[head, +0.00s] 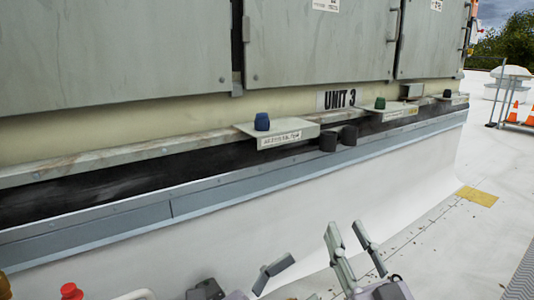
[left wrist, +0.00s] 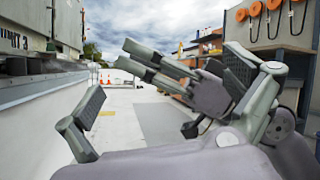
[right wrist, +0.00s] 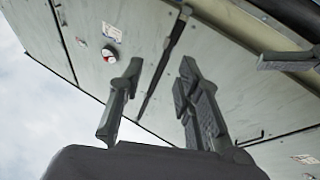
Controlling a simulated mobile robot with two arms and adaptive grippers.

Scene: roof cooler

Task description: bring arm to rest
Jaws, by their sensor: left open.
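My right gripper (head: 350,238) is at the lower middle right of the head view, its two fingers apart with nothing between them. In the right wrist view its fingers (right wrist: 160,85) stand apart with the grey cabinet panels behind. My left gripper (head: 248,278) is partly in view at the bottom of the head view, left of the right one. In the left wrist view the left gripper (left wrist: 168,80) has its fingers wide apart and holds nothing. Between them in that picture, farther off, show the prongs of what looks like my right gripper.
A grey cabinet (head: 310,45) marked UNIT 3 stands along a white curb (head: 300,210). A small shelf (head: 285,132) bears a blue cap (head: 262,122); another shelf (head: 392,110) bears a green cap (head: 380,103). Two black cylinders (head: 338,138) sit between. Roof at right is largely clear.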

